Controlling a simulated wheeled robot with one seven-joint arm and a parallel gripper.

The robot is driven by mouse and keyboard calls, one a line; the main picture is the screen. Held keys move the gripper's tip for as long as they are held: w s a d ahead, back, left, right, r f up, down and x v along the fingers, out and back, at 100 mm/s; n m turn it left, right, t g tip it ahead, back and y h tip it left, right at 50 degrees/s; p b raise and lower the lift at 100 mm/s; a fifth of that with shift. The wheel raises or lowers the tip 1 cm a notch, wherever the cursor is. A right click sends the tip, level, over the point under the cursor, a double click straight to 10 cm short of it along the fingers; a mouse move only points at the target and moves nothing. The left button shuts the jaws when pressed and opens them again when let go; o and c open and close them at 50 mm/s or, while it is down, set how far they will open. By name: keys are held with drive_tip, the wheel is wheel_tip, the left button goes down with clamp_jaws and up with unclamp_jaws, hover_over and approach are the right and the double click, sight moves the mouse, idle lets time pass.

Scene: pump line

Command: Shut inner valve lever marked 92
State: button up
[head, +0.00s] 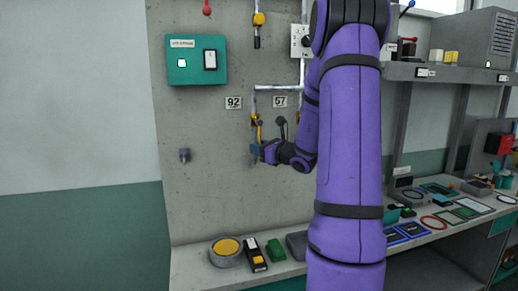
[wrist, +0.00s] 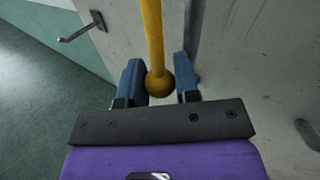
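The yellow lever (head: 258,131) hangs down from its valve on the grey panel, beside the plate marked 92 (head: 233,103). In the wrist view the yellow lever (wrist: 153,35) runs down to a ball end. My gripper (head: 257,151) is at the lower end of this lever. A dark lever (head: 283,128) hangs below the plate marked 57 (head: 280,102), just right of my gripper.
A metal peg (head: 184,155) sticks out of the panel at left and also shows in the wrist view (wrist: 81,28). A teal box (head: 197,60) is mounted above. A bench below holds a round yellow-topped part (head: 226,250). The panel left of my gripper is mostly bare.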

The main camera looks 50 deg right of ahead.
clamp_jaws()
drive_tip(key=s+d+r+n+g+h, duration=0.4)
drive_tip(key=d+r+n+g+h, duration=0.2)
drive_tip(key=n, duration=0.5)
drive_tip(key=shift+s+d+r+g+h, duration=0.3)
drive_tip(key=shift+d+r+g, duration=0.35)
drive_tip(key=shift+r+g, duration=0.65)
drive_tip(key=o, duration=0.7)
unclamp_jaws()
drive_tip(key=shift+c, duration=0.2)
